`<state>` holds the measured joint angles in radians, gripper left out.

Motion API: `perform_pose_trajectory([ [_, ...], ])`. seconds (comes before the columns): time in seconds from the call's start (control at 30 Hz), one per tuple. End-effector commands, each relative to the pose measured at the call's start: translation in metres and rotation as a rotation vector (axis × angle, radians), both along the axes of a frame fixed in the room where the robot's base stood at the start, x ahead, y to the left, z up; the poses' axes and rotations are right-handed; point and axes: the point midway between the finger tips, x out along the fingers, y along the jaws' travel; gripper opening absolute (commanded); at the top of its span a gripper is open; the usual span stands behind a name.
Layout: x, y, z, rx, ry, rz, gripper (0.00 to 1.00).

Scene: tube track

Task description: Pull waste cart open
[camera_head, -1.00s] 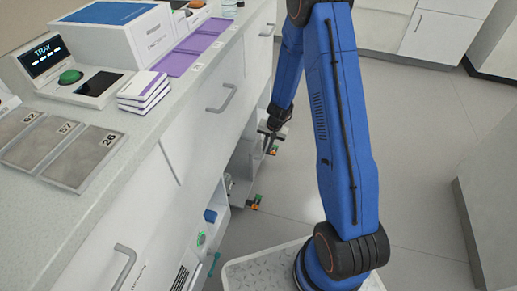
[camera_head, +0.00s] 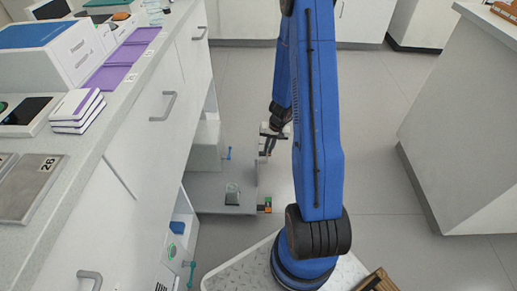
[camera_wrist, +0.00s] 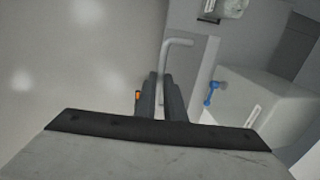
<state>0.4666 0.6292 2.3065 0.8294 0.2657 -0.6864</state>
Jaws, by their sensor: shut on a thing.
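The waste cart (camera_head: 208,187) is a low grey platform that stands out from under the left counter, well into the aisle. It carries a pale grey box with a blue lever and a clear glass vessel. My gripper (camera_head: 267,146) is down at the cart's outer side. In the wrist view, its two dark fingers (camera_wrist: 160,98) are shut on the cart's bent grey handle (camera_wrist: 178,42). The end of the handle between the fingers is partly hidden.
The left counter (camera_head: 140,60) has drawers with bar handles and open lower shelves. A grey cabinet block (camera_head: 465,130) stands at the right. White cabinets line the back. The floor (camera_head: 370,185) between cart and right block is clear.

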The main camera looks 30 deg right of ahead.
Motion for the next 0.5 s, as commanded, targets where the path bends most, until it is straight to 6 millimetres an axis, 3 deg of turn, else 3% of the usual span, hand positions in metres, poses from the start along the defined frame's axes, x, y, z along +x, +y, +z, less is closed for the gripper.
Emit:
perform_pose_trajectory([
  [0.5,-0.0074,-0.0112,0.0002,0.0,0.0,0.001,0.0],
])
